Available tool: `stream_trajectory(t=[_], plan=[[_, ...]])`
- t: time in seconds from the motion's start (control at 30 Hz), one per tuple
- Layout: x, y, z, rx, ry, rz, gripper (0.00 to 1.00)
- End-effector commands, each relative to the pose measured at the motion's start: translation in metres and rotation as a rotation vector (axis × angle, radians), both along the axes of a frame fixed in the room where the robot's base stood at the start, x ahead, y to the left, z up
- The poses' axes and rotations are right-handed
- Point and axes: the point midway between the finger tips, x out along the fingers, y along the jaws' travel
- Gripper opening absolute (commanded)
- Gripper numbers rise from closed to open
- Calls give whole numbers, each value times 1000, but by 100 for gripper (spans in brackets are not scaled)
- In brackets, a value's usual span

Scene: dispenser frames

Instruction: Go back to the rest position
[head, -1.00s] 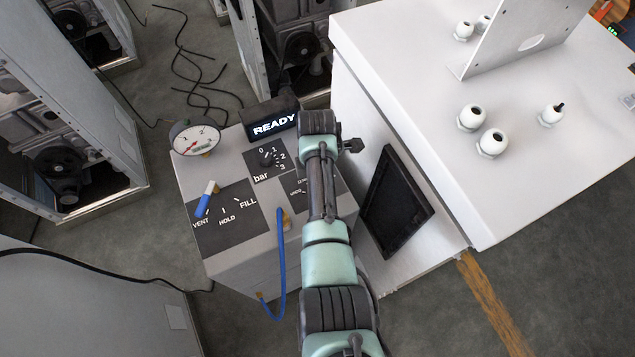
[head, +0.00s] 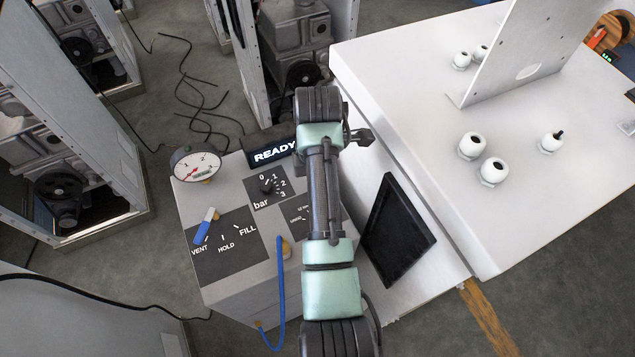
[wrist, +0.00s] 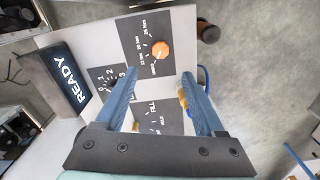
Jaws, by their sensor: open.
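My gripper (wrist: 158,76) is open and empty in the wrist view, its two blue fingers apart above the dispenser's control panel. Nothing shows between the fingertips except the panel beyond. In the head view my arm reaches up over the right side of the grey dispenser box (head: 235,285); the fingers cannot be made out there. The blue-handled lever (head: 205,226) is by VENT. The bar knob (head: 267,186) is on the panel behind it. An orange knob (wrist: 161,50) shows in the wrist view. The display (head: 272,153) reads READY, its right end hidden by my arm.
A round gauge (head: 195,163) stands at the box's back left corner. A blue hose (head: 281,300) loops off its front. A white cabinet (head: 540,190) with white fittings fills the right. Black cables lie on the floor.

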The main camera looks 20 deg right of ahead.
Motion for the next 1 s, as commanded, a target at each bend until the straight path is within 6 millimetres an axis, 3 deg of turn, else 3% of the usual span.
stream_trajectory(t=[0.2, 0.77, 0.87, 0.97, 1.0], plan=[[0, 0, 15, 0, -1, 0, 71], [1, 0, 17, -1, -5, -2, 71], [16, 0, 28, -24, -79, -43, 71], [50, 2, 61, -59, -264, -145, 71], [66, 4, 82, -65, -365, -202, 71]])
